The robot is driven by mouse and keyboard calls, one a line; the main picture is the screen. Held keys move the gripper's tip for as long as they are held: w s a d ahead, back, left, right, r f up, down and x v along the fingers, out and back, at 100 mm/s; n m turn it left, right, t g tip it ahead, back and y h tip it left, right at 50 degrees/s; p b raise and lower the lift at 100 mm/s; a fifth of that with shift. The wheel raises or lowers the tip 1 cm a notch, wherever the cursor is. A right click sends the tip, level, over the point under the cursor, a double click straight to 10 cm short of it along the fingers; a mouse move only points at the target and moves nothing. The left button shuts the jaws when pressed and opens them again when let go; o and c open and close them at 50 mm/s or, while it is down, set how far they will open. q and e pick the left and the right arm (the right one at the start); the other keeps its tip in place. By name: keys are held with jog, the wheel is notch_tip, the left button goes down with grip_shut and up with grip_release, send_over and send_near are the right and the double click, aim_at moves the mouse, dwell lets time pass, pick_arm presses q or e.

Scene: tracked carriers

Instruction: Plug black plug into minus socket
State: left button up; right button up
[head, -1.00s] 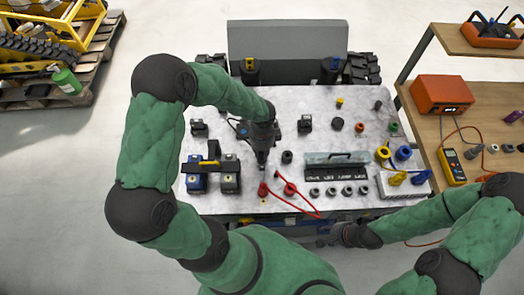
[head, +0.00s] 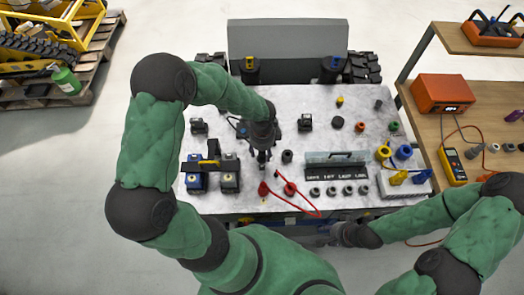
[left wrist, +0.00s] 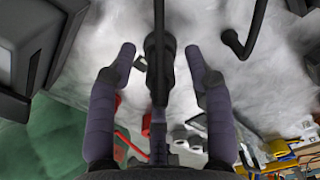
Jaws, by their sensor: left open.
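My left gripper (head: 262,158) is open over the left-middle of the grey bench. In the left wrist view its two fingers (left wrist: 161,85) stand apart on either side of a dark upright plug-like part (left wrist: 160,48), apparently the black plug, with a visible gap to each finger. I cannot tell how far that part is seated; the minus socket cannot be made out beneath it. A red plug (head: 263,188) stands just in front, and another red plug (head: 289,188) with a red lead is to its right. My right gripper (head: 342,234) is low by the front edge, its fingers not clear.
A display box (head: 338,160) with several round sockets in front stands right of the left gripper. Blue and dark blocks with a yellow-black bar (head: 208,164) stand close on its left. Yellow and blue spools (head: 403,152) are further right. Bare bench (head: 285,108) lies behind.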

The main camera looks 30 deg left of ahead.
pick_arm(q)
notch_tip(320, 180, up, 12)
jog(key=shift+f, duration=0.2)
jog(key=shift+r, duration=0.1)
